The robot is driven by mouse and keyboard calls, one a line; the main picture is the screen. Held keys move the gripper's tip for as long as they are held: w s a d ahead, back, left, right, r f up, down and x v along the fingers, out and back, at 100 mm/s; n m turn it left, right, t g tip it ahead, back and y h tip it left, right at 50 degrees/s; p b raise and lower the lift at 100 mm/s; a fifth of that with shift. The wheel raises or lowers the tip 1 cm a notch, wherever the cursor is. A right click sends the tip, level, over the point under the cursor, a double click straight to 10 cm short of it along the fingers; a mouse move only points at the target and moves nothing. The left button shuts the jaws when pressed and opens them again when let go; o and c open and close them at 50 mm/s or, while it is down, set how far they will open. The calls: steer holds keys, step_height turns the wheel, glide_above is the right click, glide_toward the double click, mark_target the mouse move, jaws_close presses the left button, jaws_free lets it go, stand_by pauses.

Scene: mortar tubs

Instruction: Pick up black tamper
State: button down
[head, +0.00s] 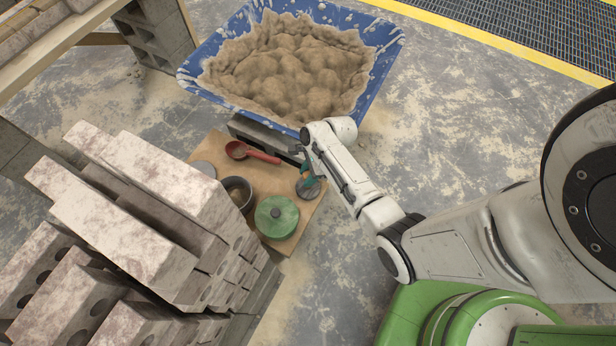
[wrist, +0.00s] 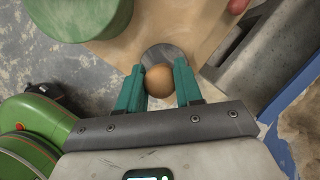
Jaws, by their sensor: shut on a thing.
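The black tamper has a dark round plate and a tan wooden ball knob (wrist: 158,80) on top. In the head view its plate (head: 308,189) shows at the right side of a brown board. My gripper (wrist: 159,88), with teal fingers, is shut on the knob, one finger on each side. In the head view my gripper (head: 309,179) points down over the tamper and hides the knob. The plate (wrist: 166,54) shows beyond the fingertips in the wrist view. I cannot tell whether it touches the board.
The board (head: 288,247) also holds a green round piece (head: 277,215), a dark pot (head: 239,190), a red scoop (head: 252,153) and a grey disc (head: 203,168). Stacked bricks (head: 140,215) rise on the left. A blue mortar tub (head: 364,94) stands behind. The floor to the right is clear.

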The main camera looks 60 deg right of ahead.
stand_by(0.4)
steer(key=shift+r, duration=0.55)
step_height(320, 180, up, 3)
steer(key=shift+f+p, duration=0.2)
steer(key=shift+p, duration=0.5)
steer(key=s+a+r+p, duration=0.3)
steer(key=s+r, duration=0.6)
steer(key=s, duration=0.4)
steer(key=shift+s+r, duration=0.15)
steer(key=shift+s, duration=0.15)
steer(key=shift+a, duration=0.1)
